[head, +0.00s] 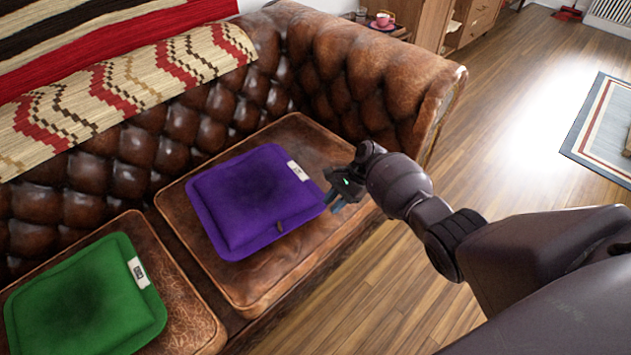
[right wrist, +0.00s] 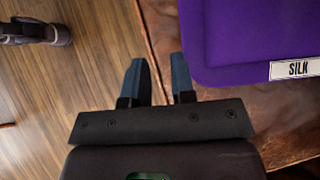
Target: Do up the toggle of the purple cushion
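The purple cushion (head: 248,198) lies flat on the right-hand leather seat of the sofa. A white tag (head: 298,171) sits at the cushion's right edge and reads "SILK" in the right wrist view (right wrist: 296,69). My right gripper (head: 332,204) is just right of the cushion, close to its edge. In the right wrist view its two blue fingers (right wrist: 159,70) are apart with nothing between them, and the cushion (right wrist: 245,35) is to their right. My left gripper is not seen in the head view.
A green cushion (head: 85,298) with a white tag lies on the left seat. The tufted sofa arm (head: 375,70) rises behind my right gripper. A patterned blanket (head: 125,90) covers the backrest. Wooden floor (head: 395,265) is open in front of the sofa.

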